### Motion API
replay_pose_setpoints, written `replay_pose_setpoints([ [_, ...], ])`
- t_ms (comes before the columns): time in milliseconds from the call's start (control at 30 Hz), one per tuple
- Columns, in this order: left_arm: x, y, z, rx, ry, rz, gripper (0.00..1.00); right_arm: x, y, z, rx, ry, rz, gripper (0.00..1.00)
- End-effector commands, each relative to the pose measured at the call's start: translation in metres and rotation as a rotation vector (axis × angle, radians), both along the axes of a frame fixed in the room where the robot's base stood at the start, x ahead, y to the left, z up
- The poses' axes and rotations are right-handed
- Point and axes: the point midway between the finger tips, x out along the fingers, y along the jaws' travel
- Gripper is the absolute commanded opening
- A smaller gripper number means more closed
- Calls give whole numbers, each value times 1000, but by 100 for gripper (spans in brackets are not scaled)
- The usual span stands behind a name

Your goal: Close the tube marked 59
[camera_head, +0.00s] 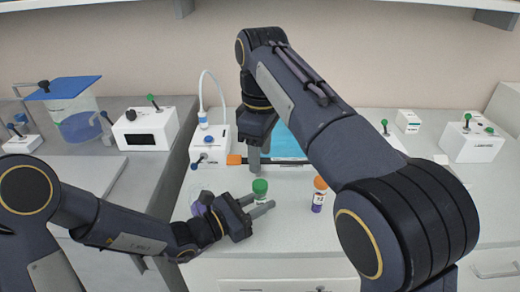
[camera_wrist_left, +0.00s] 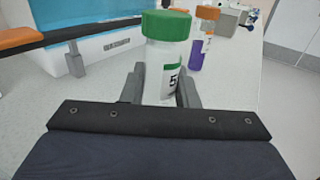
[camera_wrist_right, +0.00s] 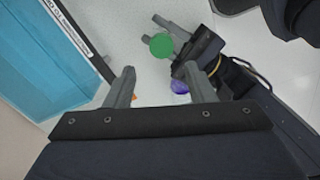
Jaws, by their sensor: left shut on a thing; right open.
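A clear tube (camera_wrist_left: 161,72) with a green cap (camera_wrist_left: 166,25) on its top stands upright in my left gripper (camera_wrist_left: 162,88). Its label shows a 5 in the left wrist view; the rest is turned away or hidden. How tight the cap is, I cannot tell. The green cap (camera_head: 260,186) also shows in the head view, with my left gripper (camera_head: 254,208) shut around the tube below it. My right gripper (camera_head: 255,158) is open and empty, pointing down behind the tube. In the right wrist view the green cap (camera_wrist_right: 161,45) lies beyond the open fingers (camera_wrist_right: 165,88).
A tube with an orange cap (camera_head: 319,183) and purple contents stands to the right. A purple thing (camera_head: 197,208) is partly hidden by my left arm. A blue panel (camera_head: 287,143) and a white device with a hose (camera_head: 209,142) stand behind.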

Motion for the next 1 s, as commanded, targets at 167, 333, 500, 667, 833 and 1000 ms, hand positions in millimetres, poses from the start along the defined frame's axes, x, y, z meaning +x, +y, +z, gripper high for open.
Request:
replay_pose_setpoints([
  [167,0,0,0,0,0,0,0,0,1,2,-12,12,256,49],
  [333,0,0,0,0,0,0,0,0,1,2,-15,17,350,49],
  [500,0,0,0,0,0,0,0,-1,1,2,-16,17,357,49],
  [667,0,0,0,0,0,0,0,-1,1,1,-16,17,356,49],
  [833,0,0,0,0,0,0,0,-1,1,-12,-17,20,356,49],
  [1000,0,0,0,0,0,0,0,-1,1,-39,-17,21,356,49],
])
